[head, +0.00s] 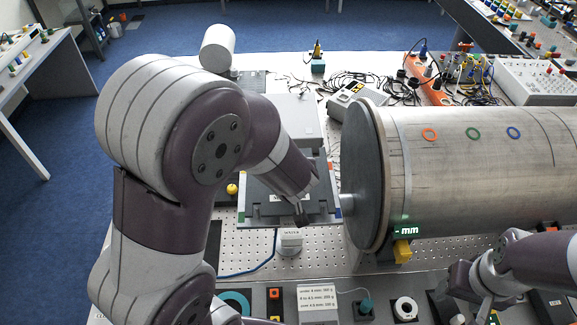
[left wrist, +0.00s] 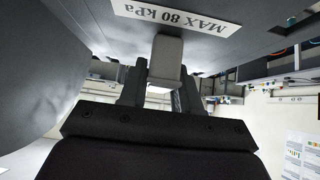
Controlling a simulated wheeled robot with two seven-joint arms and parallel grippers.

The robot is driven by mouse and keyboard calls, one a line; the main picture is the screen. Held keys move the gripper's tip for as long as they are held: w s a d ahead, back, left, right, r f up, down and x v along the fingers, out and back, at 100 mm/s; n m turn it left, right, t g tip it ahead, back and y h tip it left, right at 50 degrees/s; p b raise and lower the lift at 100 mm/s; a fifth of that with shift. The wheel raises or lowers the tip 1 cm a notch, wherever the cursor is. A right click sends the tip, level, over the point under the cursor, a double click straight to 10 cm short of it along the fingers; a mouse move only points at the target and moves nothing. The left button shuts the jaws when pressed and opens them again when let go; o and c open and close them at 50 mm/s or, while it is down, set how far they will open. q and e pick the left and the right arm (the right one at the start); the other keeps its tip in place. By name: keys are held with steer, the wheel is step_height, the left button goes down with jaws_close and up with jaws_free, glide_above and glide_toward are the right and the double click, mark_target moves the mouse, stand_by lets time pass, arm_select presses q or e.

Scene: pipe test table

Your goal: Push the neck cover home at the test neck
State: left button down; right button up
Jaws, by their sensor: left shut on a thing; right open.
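My left gripper (left wrist: 163,85) is shut on a light grey block-like handle (left wrist: 166,58), under a grey surface with a "MAX 80 kPa" label (left wrist: 178,16). In the head view the left gripper (head: 301,217) is small and partly hidden by my arm, over a dark piece with a white label (head: 283,198). A large metal pipe (head: 470,165) lies at the right, with a grey round end plate (head: 362,160). A pale stub (head: 348,203) shows at the plate's left side. I cannot tell which part is the neck cover. My right gripper (head: 486,300) is open at the lower right.
A white cup-like piece (head: 289,241) stands on the perforated bench top. A meter (head: 356,93) and loose cables lie behind the pipe's end. A printed weight card (head: 318,303), a teal round piece (head: 366,305) and other small parts line the front edge.

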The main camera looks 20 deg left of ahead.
arm_select(q)
steer(key=shift+f+b, duration=0.5)
steer(key=shift+f, duration=0.25)
steer(key=shift+r+p, duration=0.1)
steer(key=shift+p, duration=0.35)
stand_by(0.6)
steer(key=shift+f+b, duration=0.5)
steer(key=shift+f, duration=0.25)
steer(key=c, duration=0.7)
jaws_free()
steer(key=p+v, duration=0.5)
steer(key=v, duration=0.7)
steer(key=shift+r+p, duration=0.15)
steer(key=shift+p, duration=0.15)
steer(key=shift+s+r, duration=0.1)
steer(key=shift+s, duration=0.1)
steer(key=shift+d, duration=0.1)
